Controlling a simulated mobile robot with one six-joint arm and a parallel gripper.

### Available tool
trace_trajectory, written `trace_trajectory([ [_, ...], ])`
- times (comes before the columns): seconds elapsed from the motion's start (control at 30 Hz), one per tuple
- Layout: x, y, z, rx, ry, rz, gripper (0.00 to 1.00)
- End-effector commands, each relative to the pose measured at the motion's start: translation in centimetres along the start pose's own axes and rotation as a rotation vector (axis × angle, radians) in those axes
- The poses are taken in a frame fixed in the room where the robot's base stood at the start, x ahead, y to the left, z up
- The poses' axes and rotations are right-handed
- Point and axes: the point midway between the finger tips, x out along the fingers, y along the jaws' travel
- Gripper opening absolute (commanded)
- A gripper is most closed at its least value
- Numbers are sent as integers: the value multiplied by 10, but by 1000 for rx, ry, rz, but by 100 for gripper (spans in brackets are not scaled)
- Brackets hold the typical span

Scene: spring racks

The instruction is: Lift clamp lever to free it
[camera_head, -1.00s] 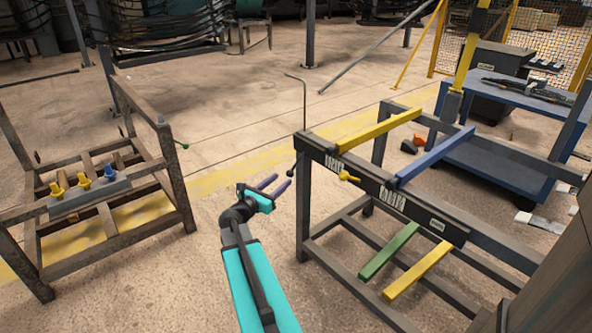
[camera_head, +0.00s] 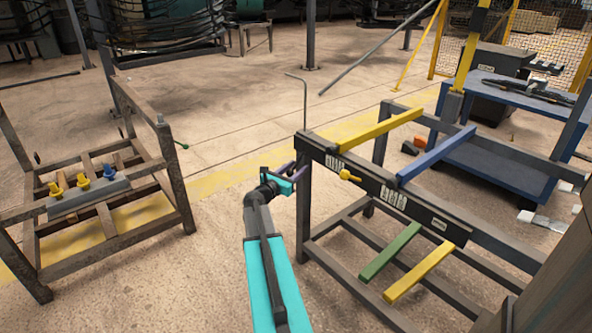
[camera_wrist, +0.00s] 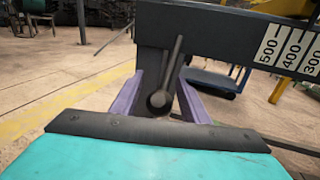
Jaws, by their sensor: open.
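The clamp lever (camera_wrist: 173,70) is a dark rod with a round black knob (camera_wrist: 158,101) at its lower end, hanging at the left end of the rack's dark beam (camera_wrist: 215,32). My gripper (camera_wrist: 160,95) is open, with one purple finger on each side of the knob in the wrist view. The fingers look apart from the knob. In the head view my gripper (camera_head: 300,168) is at the rack's left front corner, just below the beam (camera_head: 375,185). The lever is hidden or too small to make out there.
The beam carries white scale labels and a yellow wing knob (camera_head: 349,176). Yellow (camera_head: 380,129) and blue (camera_head: 436,154) bars lie across the rack top. A thin bent rod (camera_head: 305,105) rises behind its left corner. Another rack (camera_head: 170,180) stands left, with open floor between.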

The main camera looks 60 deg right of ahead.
Motion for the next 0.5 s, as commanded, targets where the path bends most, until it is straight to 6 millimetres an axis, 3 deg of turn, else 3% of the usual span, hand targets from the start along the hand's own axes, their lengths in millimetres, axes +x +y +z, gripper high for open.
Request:
trace_trajectory([
  [0.27, 0, 0, 0, 0, 0, 0, 41],
  [0.5, 0, 0, 0, 0, 0, 0, 1],
])
